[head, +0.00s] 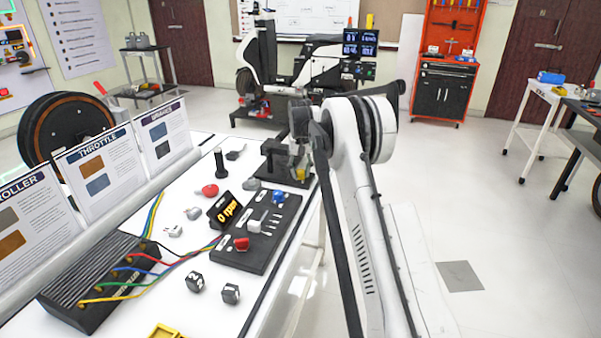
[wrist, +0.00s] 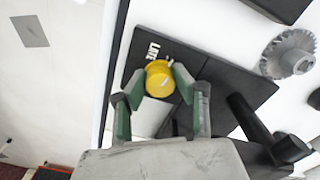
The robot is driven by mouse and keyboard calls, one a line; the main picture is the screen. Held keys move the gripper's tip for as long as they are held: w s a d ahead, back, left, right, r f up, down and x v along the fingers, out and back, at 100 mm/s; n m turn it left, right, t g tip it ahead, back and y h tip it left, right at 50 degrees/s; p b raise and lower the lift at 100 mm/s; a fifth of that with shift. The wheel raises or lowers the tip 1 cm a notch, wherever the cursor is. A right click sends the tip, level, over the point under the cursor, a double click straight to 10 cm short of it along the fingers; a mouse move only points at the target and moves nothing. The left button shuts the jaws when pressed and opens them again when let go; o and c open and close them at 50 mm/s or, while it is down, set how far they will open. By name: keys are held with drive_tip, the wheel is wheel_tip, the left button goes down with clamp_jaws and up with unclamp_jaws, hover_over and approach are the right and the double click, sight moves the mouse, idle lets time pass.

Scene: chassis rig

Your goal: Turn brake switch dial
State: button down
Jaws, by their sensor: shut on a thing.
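The brake switch dial is a round yellow knob with a white mark (wrist: 160,78), on a dark panel (wrist: 200,65) with white lettering beside it in the wrist view. My gripper (wrist: 158,82) has its two green-padded fingers on either side of the knob, shut on it. In the head view my gripper (head: 302,165) is over the dark block at the far end of the white table, and a small bit of yellow (head: 301,174) shows below it. The rest of the dial is hidden there.
A black control board (head: 257,232) with a red knob, a blue knob and switches lies nearer on the white table (head: 130,315). An rpm display (head: 224,210) stands beside it.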

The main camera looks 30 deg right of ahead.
sight(300, 171)
drive_tip(key=c, duration=1.4)
unclamp_jaws()
wheel_tip(300, 171, up, 12)
